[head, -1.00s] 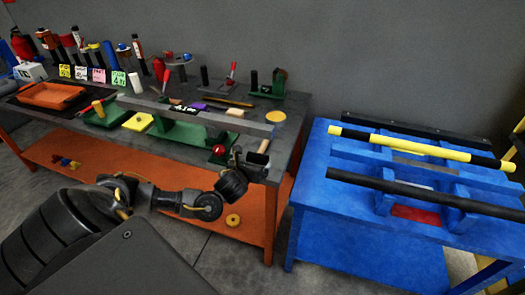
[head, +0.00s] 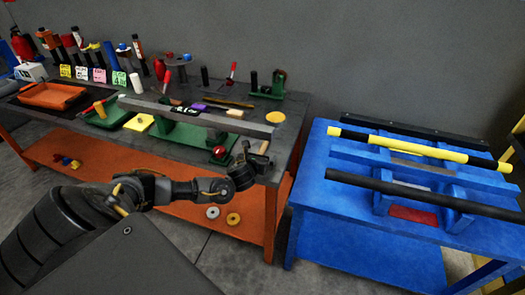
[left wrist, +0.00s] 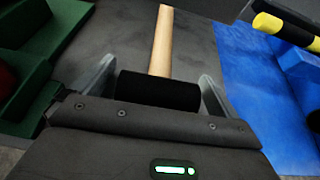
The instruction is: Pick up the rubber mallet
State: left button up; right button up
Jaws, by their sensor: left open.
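The rubber mallet has a black cylindrical head (left wrist: 158,91) and a pale wooden handle (left wrist: 162,42) pointing away in the left wrist view. It lies on the dark bench top. My left gripper (left wrist: 155,84) is open, with one finger on either side of the black head; I cannot tell whether they touch it. In the head view my left gripper (head: 256,160) is at the right end of the bench and hides most of the mallet. My right gripper is not in view.
A long grey bar (head: 195,116) lies over green fixtures beside the gripper, with a red ball (head: 219,151) near it. A blue table (head: 340,222) carrying yellow (head: 410,148) and black bars stands to the right.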

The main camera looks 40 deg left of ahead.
pick_arm(q)
jog(key=c, duration=1.2)
jog(key=shift+c, duration=0.5)
jog(key=shift+r, duration=0.1)
jog(key=shift+r, duration=0.45)
jog(key=shift+r+b, duration=0.6)
jog(key=shift+r, duration=0.35)
jog(key=s+d, duration=0.3)
jog(key=s, duration=0.5)
jog(key=s+d, duration=0.3)
jog(key=s, duration=0.5)
jog(key=shift+s+d+r+p, duration=0.25)
jog(key=shift+s+p, duration=0.15)
